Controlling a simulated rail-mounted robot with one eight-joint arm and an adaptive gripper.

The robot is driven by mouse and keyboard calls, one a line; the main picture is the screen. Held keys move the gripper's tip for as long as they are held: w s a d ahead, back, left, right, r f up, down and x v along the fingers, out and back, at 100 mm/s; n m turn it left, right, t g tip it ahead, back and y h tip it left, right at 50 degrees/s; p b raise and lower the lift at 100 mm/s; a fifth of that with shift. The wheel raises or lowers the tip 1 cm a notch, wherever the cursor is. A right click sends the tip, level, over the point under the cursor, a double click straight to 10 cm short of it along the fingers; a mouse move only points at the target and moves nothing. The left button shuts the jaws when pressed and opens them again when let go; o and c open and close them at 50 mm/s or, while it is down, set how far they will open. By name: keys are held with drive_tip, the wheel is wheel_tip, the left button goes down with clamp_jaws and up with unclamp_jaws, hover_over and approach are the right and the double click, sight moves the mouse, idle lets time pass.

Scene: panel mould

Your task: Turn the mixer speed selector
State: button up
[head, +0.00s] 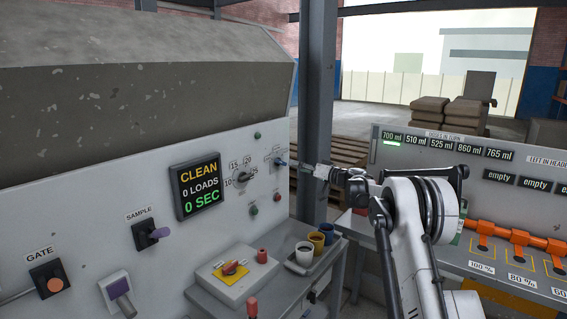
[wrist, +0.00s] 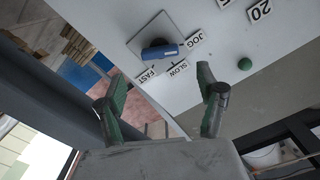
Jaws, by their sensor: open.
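The mixer speed selector is a blue handle (wrist: 160,52) on a square grey plate with JOG, SLOW and FAST labels beside it. It is in the upper middle of the wrist view. I cannot tell for certain which label it points to. In the head view the small blue selector (head: 281,162) is on the white panel, right of the numbered dial. My gripper (wrist: 158,88) is open, with green-padded fingers spread and nothing between them. The selector is beyond the fingertips, apart from them. In the head view my gripper (head: 318,171) is just right of the selector.
The numbered dial (head: 243,177), a green button (head: 257,135) and a red button (head: 277,197) are near the selector. A grey post (head: 317,100) stands behind my gripper. A small table (head: 228,290) with cups is below; a dosing console (head: 430,160) is at right.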

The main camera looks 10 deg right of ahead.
sight(283, 162)
drive_tip(key=p+x, duration=0.1)
drive_tip(key=x, duration=0.7)
drive_tip(key=shift+a, duration=0.1)
drive_tip(key=c, duration=1.2)
drive_tip(key=shift+o, duration=0.2)
